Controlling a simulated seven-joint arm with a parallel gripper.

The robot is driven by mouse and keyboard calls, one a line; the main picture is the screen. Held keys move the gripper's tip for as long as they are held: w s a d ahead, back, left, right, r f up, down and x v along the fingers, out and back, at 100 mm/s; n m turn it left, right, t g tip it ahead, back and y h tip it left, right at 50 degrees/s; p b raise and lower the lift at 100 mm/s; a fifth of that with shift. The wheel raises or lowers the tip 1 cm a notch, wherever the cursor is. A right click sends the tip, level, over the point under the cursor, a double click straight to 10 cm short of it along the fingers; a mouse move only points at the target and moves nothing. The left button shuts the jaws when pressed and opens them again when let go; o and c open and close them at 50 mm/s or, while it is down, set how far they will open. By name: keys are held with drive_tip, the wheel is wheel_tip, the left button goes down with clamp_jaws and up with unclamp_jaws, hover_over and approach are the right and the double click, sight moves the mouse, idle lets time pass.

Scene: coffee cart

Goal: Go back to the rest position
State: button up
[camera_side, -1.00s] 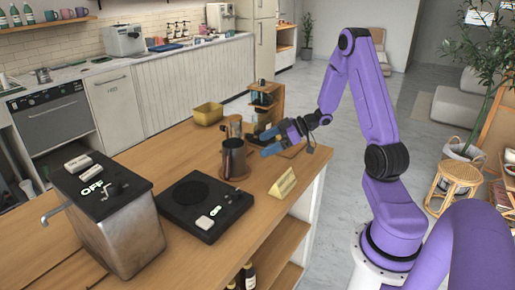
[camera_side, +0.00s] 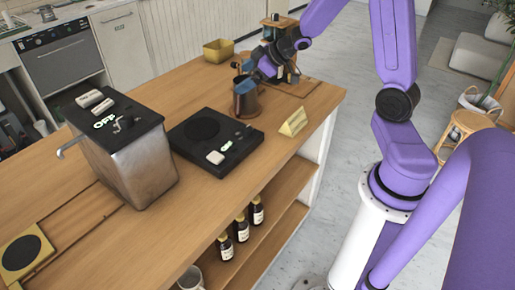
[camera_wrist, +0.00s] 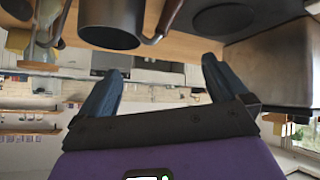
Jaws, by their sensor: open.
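My gripper (camera_side: 255,76) is open, with its two blue fingers apart and nothing between them in the wrist view (camera_wrist: 160,85). In the side view the fingers overlap the top of a metal pitcher (camera_side: 246,106), which stands upright on the wooden counter (camera_side: 235,185). The wrist view is upside down and shows the pitcher (camera_wrist: 110,22) and its handle at the top, apart from the fingers. My arm bends up out of the side view and comes back down to the counter.
A black hot plate (camera_side: 214,140), a wooden sign (camera_side: 293,122) and a steel box (camera_side: 130,160) marked OFF stand on the counter. A yellow bin (camera_side: 218,50) and a wooden stand with glassware are behind. Bottles (camera_side: 242,228) stand on the shelf below.

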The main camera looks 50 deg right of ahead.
drive_tip(key=s+a+r+n+g+h, duration=0.1)
drive_tip(key=s+a+r+g, duration=0.15)
drive_tip(key=s+a, duration=1)
drive_tip(key=s+a+n+g+h, duration=0.1)
drive_tip(key=s+n+g, duration=0.4)
drive_tip(key=s, duration=1.4)
drive_tip(key=shift+s+a+f+g+h, duration=0.15)
drive_tip(key=shift+s+a+g+h, duration=0.15)
drive_tip(key=shift+a+g, duration=0.5)
drive_tip(key=shift+d, duration=0.1)
